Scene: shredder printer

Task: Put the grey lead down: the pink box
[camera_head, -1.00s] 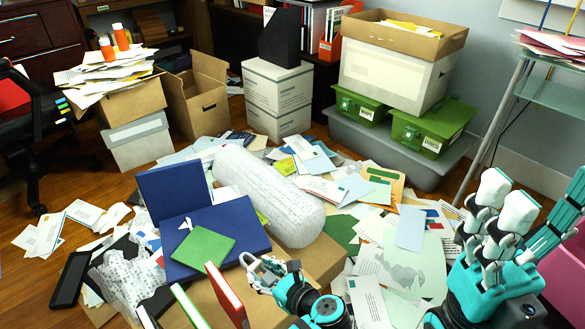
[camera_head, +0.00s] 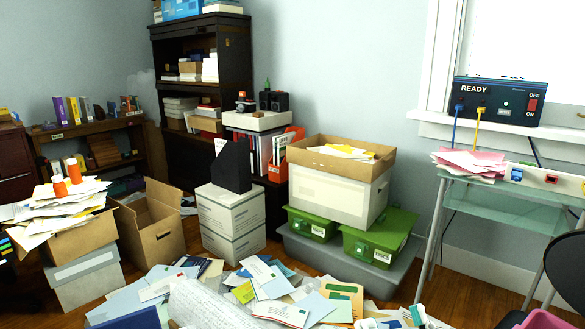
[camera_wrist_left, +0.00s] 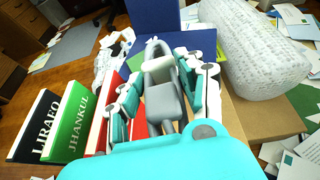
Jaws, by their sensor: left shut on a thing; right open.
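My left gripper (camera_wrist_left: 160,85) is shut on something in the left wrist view. A grey piece (camera_wrist_left: 163,101) sits between its teal and white fingers; I cannot tell how much of it is the grey lead and how much is gripper. The left gripper is out of the head view. My right gripper (camera_head: 418,315) only shows as white and teal fingertips at the bottom edge of the head view. A pink surface (camera_head: 545,320) is cut off at the bottom right corner; I cannot tell whether it is the pink box.
A dark READY unit (camera_head: 500,101) with blue and yellow leads stands on the window ledge. A glass table (camera_head: 520,208) holds pink papers (camera_head: 470,163). Green bins (camera_head: 380,238) and cartons (camera_head: 232,222) stand behind paper-strewn floor. Books (camera_wrist_left: 65,120) stand left of my left gripper.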

